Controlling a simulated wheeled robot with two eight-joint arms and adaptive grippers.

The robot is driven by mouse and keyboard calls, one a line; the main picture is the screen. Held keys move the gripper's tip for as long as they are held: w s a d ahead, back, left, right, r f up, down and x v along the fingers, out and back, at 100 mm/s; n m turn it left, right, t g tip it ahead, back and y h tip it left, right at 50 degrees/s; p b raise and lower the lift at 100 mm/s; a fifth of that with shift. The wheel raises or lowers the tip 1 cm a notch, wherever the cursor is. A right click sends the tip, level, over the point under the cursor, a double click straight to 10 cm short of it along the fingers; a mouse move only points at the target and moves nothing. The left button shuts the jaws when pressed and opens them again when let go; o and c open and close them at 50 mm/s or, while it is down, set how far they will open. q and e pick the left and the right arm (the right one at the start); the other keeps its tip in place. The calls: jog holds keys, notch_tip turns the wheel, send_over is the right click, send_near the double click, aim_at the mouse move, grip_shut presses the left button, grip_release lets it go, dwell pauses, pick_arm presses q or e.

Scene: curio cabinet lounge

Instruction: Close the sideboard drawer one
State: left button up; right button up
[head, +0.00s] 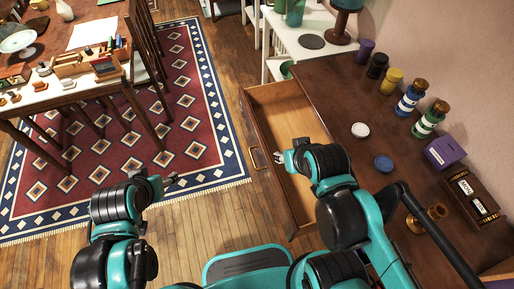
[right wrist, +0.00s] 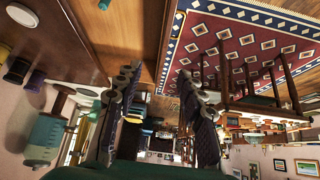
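The drawer front carries a brass handle (head: 255,158). My right gripper (head: 279,157) is over the near part of the drawer, just right of the handle in the picture. In the right wrist view its two fingers (right wrist: 164,108) are spread apart with nothing between them, and the drawer (right wrist: 135,25) shows above them. My left gripper (head: 172,181) is over the floor and rug edge, away from the drawer; its finger opening is too small to judge.
Jars (head: 410,97), a purple box (head: 444,152), small dishes (head: 383,163) and a brass cup (head: 428,218) stand on the sideboard top. A white side table (head: 300,25) is behind. A patterned rug (head: 185,100) and a cluttered table (head: 60,90) lie left. Bare floor fronts the drawer.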

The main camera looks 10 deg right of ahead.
jog(key=c, duration=0.5)
jog(key=shift+w+r, duration=0.2)
jog(key=shift+w, duration=0.1)
grip_shut()
jog(key=w+a+r+n+g, duration=0.2)
jog(key=w+n, duration=0.3)
jog(key=w, duration=0.4)
jog(key=w+a+f+n+g+h, duration=0.1)
jog(key=w+a+f+n+g, duration=0.2)
jog(key=w, duration=0.5)
jog(key=w+a+f+n+h, duration=0.1)
jog(key=w+a+f+n, duration=0.2)
jog(key=w+f+n, duration=0.35)
jog(key=w+a+f+n+g, duration=0.1)
jog(key=w+a+f+n, duration=0.15)
jog(key=f, duration=0.35)
jog(key=w+a+f+n+g, duration=0.1)
jog(key=w+a+f+n, duration=0.15)
jog(key=f, duration=0.25)
jog(key=w+d+f+b, duration=0.1)
jog(key=d+f+b, duration=0.5)
jog(key=f, duration=0.3)
jog(key=shift+w+d+f+h, duration=0.2)
jog(key=shift+d+f+h, duration=0.15)
jog(key=shift+d+h, duration=0.05)
